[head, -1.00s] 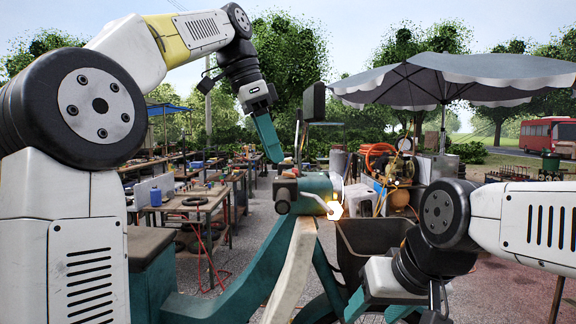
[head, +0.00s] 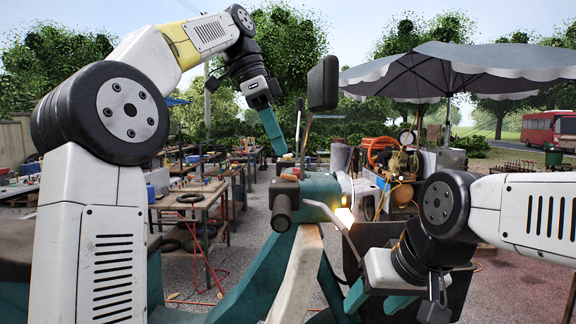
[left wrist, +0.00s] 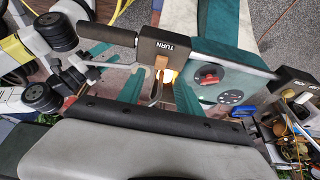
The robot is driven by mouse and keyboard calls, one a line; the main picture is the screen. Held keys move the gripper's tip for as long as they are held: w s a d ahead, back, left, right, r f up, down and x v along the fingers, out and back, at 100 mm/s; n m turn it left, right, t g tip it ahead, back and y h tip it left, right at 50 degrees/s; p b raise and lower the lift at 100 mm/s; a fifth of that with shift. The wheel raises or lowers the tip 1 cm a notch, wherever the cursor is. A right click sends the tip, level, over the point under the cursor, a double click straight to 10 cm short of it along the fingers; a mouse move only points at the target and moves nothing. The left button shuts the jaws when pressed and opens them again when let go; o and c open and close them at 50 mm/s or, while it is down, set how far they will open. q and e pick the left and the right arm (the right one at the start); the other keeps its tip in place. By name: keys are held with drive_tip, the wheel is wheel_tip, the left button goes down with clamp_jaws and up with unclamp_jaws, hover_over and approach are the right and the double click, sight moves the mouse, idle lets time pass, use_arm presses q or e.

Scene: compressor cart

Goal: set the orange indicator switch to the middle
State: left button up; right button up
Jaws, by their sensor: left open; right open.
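In the left wrist view, a black box (left wrist: 178,47) marked TURN sits on the teal handlebar housing. My left gripper (left wrist: 159,95) is open, with one teal finger to either side of the switch's line, and looks empty. My right gripper (head: 377,300) is open and empty, low at the right.
A glowing lamp (head: 344,217) is at the vehicle's front. A mirror (head: 323,83) rises on a stalk right of my left gripper. Work tables (head: 190,205) stand behind at left.

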sight(289, 177)
use_arm(q)
drive_tip(key=shift+x, duration=2.8)
clamp_jaws()
